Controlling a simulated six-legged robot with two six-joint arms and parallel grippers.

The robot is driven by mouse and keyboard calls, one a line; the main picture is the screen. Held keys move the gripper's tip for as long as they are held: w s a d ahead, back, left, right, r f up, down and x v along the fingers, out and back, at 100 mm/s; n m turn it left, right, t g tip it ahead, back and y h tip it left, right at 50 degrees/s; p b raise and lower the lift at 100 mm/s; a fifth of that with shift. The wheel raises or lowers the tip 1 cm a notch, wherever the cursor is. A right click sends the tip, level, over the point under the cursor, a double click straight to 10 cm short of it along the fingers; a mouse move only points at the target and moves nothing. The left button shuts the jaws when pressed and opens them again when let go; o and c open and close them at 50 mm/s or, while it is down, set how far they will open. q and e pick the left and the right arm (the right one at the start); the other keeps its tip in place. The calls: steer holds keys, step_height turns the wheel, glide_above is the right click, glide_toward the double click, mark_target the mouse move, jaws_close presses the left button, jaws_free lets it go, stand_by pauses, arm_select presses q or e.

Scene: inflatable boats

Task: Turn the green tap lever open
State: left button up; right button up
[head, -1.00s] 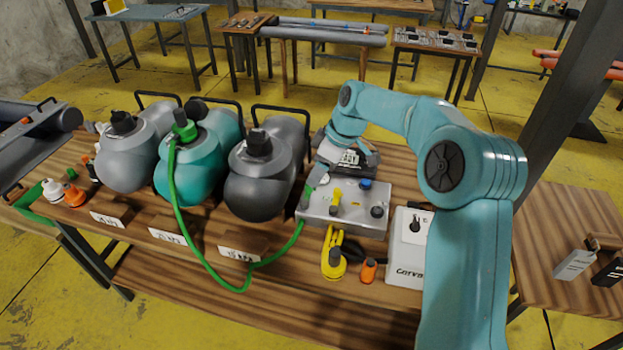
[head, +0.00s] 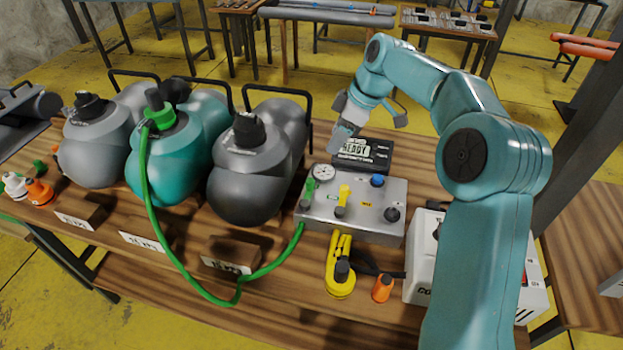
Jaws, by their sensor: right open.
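The green tap lever (head: 309,188) stands at the left end of a grey metal valve box (head: 355,227) on the wooden bench. It points roughly away from me, just left of a round gauge (head: 323,172). A yellow lever (head: 343,195), a blue knob (head: 377,181) and a black knob (head: 392,214) are on the same box. My right gripper (head: 346,138) is open and empty. It is above and behind the box, up and to the right of the green lever, apart from it. My left gripper is out of view.
A green hose (head: 190,283) runs from the teal tank (head: 165,160) to the box's left side. Grey tanks stand to the left. A yellow clamp-like tool (head: 340,270) and an orange piece (head: 382,288) lie in front.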

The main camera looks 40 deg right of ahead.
mark_target(311, 181)
steer(key=x, duration=0.9)
steer(key=p+x, duration=0.1)
steer(key=x, duration=0.4)
steer(key=shift+s+a+f, duration=0.3)
steer(key=shift+w+a+f, duration=0.15)
steer(key=shift+w+f, duration=0.2)
steer(key=shift+f, duration=0.2)
steer(key=shift+s, duration=0.1)
steer(key=shift+r, duration=0.1)
jaws_close()
